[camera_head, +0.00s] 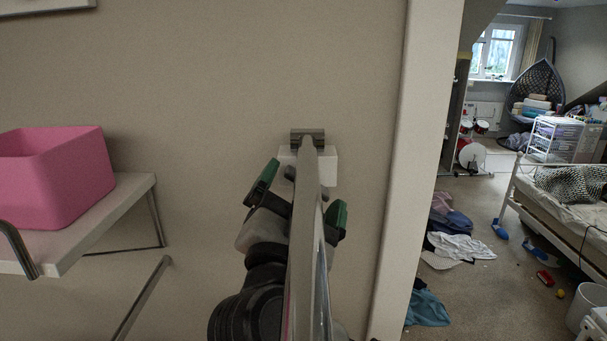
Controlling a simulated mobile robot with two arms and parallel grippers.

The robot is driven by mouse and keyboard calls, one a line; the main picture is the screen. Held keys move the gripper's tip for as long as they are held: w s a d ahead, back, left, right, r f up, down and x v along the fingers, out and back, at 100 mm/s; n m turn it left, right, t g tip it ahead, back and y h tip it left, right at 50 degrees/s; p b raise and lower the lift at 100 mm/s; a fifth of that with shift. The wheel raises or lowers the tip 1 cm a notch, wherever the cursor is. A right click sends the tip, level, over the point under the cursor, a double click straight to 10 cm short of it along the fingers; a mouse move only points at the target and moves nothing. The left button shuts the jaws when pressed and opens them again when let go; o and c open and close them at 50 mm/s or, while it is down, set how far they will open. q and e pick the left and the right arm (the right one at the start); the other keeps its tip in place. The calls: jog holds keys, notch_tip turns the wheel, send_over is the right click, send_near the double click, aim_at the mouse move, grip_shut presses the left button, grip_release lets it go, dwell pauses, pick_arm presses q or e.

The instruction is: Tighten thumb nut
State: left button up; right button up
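A long grey metal bar (306,250) runs from a grey bracket (307,136) on the wall down toward me. A white block (328,170) sits on the wall just under the bracket, partly behind the bar. A small dark piece (290,173) shows at the bar's left side; I cannot tell whether it is the thumb nut. My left gripper (302,190) has green-padded fingers spread apart, one on each side of the bar. The bar hides part of the gripper, and I cannot tell whether the fingers touch anything. My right gripper is not in view.
A white shelf (105,215) on metal brackets holds a pink bin (55,175) at the left. A white door frame (425,150) stands right of the bar. Beyond it, clothes (460,245) clutter the floor beside a bed (570,190).

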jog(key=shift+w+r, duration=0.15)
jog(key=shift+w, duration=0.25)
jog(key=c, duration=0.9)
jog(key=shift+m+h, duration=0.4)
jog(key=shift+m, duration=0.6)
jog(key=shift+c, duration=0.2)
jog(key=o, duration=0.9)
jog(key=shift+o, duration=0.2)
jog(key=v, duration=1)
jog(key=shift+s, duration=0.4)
